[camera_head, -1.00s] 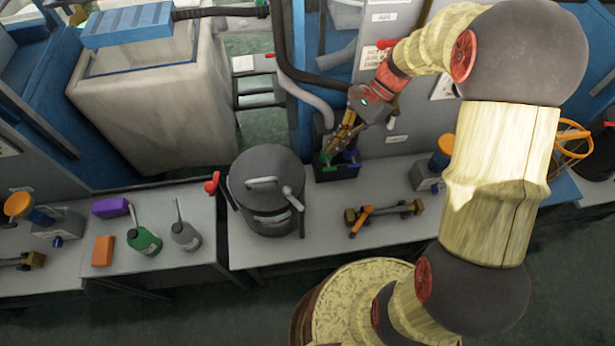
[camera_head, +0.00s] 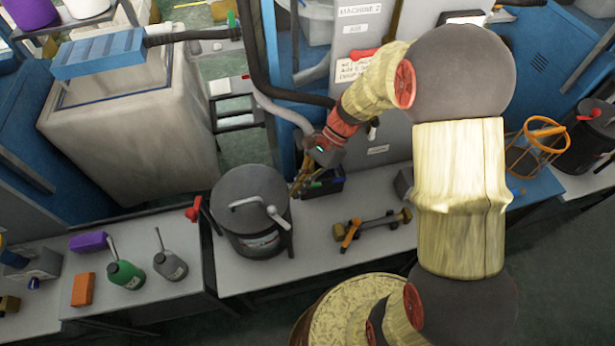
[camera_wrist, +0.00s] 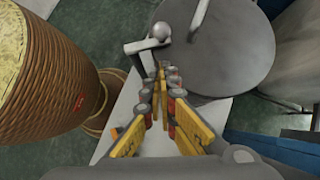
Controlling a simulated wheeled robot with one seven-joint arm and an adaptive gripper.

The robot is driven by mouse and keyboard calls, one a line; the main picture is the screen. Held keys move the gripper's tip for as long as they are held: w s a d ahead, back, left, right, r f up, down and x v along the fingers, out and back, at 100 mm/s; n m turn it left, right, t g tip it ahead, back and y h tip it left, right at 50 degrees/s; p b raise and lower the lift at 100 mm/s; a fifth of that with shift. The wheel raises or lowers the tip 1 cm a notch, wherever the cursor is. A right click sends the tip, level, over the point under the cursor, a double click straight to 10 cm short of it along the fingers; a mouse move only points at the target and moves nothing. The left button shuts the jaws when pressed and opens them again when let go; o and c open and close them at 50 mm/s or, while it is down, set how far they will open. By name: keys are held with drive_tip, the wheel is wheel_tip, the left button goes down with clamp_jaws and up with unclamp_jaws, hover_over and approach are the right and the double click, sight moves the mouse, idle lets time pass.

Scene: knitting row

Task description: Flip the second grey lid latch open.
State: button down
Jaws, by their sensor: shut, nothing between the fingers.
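The dark grey round pot (camera_head: 250,226) stands on the bench, with a flat lid (camera_head: 238,184); the lid fills the upper right of the wrist view (camera_wrist: 240,60). A grey latch lever with a round knob (camera_head: 272,211) lies at the lid's right edge. In the wrist view a grey lever and knob (camera_wrist: 161,31) show at the lid's rim, just beyond my fingertips. My gripper (camera_head: 297,191) is shut and empty, right of the pot; its yellow fingers meet in the wrist view (camera_wrist: 161,70). I cannot tell whether the fingertips touch the lever. No second grey latch is clearly distinguishable.
A black bin (camera_head: 328,184) with coloured items stands right behind my gripper. A dumbbell-like tool (camera_head: 372,226) with an orange part lies on the bench to the right. A red handle (camera_head: 193,209) sits left of the pot.

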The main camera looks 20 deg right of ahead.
sight(276, 213)
drive_tip(key=shift+s+a+f+b, duration=0.1)
drive_tip(key=shift+s+a, duration=0.15)
drive_tip(key=shift+a, duration=0.35)
drive_tip(key=shift+s+a+f+b, duration=0.1)
drive_tip(key=shift+s+a+b, duration=0.1)
drive_tip(key=shift+a, duration=0.35)
drive_tip(key=shift+s+a+f+b, duration=0.1)
drive_tip(key=shift+s+a, duration=0.15)
drive_tip(key=shift+a, duration=0.35)
drive_tip(key=shift+w+a+n+g+p, duration=0.15)
drive_tip(key=shift+a+n+g+p, duration=0.45)
drive_tip(key=shift+n+p, duration=0.5)
